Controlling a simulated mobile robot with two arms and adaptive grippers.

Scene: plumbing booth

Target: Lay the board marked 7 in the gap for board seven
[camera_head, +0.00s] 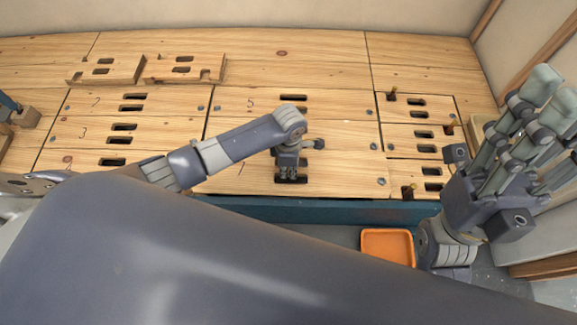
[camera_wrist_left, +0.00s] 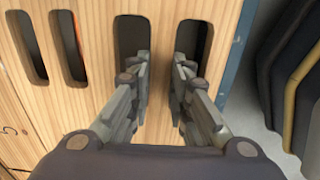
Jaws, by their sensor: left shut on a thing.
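The board marked 7 (camera_head: 231,177) is pale wood and lies at the front middle of the deck, in front of the board marked 5 (camera_head: 235,103). It looks level with its neighbours, but I cannot tell whether it is fully seated. My left gripper (camera_head: 290,177) points down at its slots and is shut on the bar between them. In the left wrist view the fingers (camera_wrist_left: 162,85) reach into the two slots nearest the blue beam. The gap beneath the board is hidden. My right gripper (camera_head: 545,105) is open and empty, raised at the right.
Two loose slotted boards (camera_head: 105,69) (camera_head: 183,68) lie on the deck at the back left. A blue beam (camera_head: 330,211) runs along the front edge. An orange tray (camera_head: 388,246) stands below it.

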